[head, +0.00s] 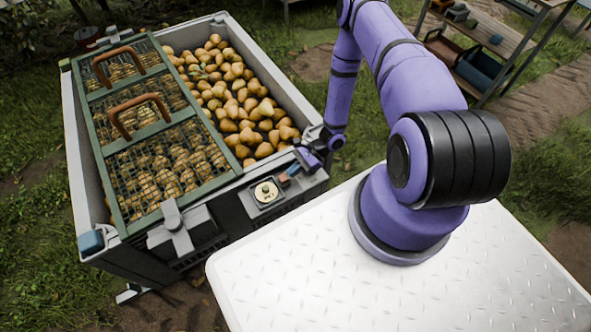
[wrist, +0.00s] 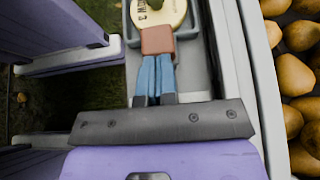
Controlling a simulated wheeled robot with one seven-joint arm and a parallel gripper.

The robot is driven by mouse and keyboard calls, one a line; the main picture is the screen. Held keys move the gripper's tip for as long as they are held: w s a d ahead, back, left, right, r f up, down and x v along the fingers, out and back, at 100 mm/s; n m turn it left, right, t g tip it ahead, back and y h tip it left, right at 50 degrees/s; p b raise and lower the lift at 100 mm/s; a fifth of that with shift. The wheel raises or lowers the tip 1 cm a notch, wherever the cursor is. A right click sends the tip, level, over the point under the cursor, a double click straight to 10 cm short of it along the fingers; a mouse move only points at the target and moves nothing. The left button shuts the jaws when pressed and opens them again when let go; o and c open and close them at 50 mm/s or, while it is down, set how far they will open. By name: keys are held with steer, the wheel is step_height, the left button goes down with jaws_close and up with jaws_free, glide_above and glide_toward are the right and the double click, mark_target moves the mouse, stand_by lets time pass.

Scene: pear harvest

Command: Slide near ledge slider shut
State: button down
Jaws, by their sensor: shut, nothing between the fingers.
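On the crate's near ledge, the slider's red-brown block (head: 284,180) sits beside a grey recess that holds a cream round piece. In the wrist view the block (wrist: 157,40) lies just past my fingertips, with the lettered cream disc (wrist: 160,12) beyond it. My gripper (head: 291,171) is low over this ledge. Its blue fingers are shut side by side with nothing between them; the fingertips (wrist: 157,58) meet the block's edge in the picture. I cannot tell whether they press on it. My fingers and hand hide part of the ledge.
The grey crate (head: 287,82) is open on its right, showing many pears (head: 232,95). A green-framed mesh cover (head: 155,150) with two brown handles lies over its left part. A grey latch (head: 176,225) is on the near side. A shelf rack (head: 490,45) stands at upper right.

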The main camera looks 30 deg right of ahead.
mark_target(284, 177)
steer(key=shift+a, duration=1.5)
steer(key=shift+d, duration=0.3)
steer(key=d, duration=0.5)
steer(key=shift+r, duration=0.3)
steer(key=v, duration=0.8)
steer(key=shift+d+r, duration=0.2)
steer(key=shift+d, duration=0.1)
